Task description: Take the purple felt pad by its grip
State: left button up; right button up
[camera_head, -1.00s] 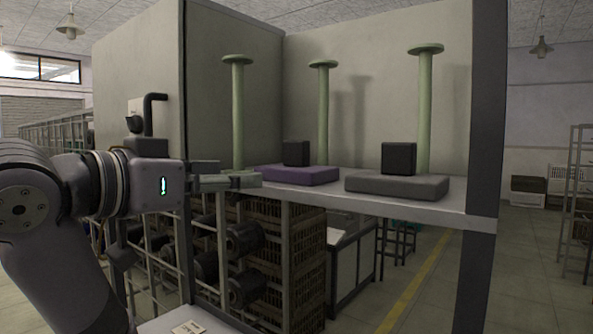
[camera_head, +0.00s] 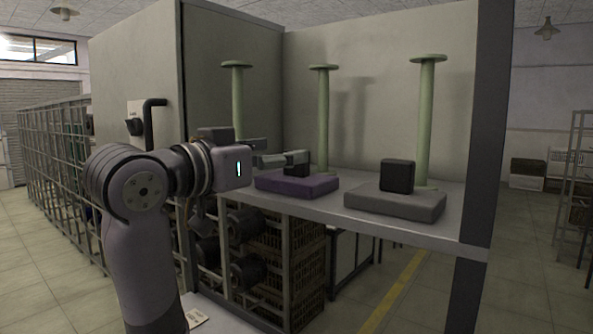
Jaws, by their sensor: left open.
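The purple felt pad (camera_head: 297,186) lies flat on the grey shelf. Its black block-shaped grip (camera_head: 296,171) stands on top and is partly hidden by a finger of my left gripper. My left gripper (camera_head: 284,151) comes in from the left, with its fingers apart at about the height of the grip. One finger overlaps the upper part of the grip in the picture; I cannot tell whether it touches. My right gripper does not show.
A grey felt pad (camera_head: 395,201) with its own black grip (camera_head: 397,176) lies to the right on the shelf (camera_head: 420,236). Green posts with flat caps (camera_head: 323,120) stand behind the pads. A dark upright (camera_head: 481,150) bounds the shelf at right.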

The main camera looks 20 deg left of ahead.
pick_arm(q)
jog(key=p+x, duration=0.1)
jog(key=x, duration=0.1)
jog(key=p+x, duration=0.2)
jog(key=shift+d+r, duration=0.1)
jog(key=shift+d, duration=0.2)
jog(key=shift+w+d, duration=0.15)
jog(key=shift+w, duration=0.3)
jog(key=c, duration=1.3)
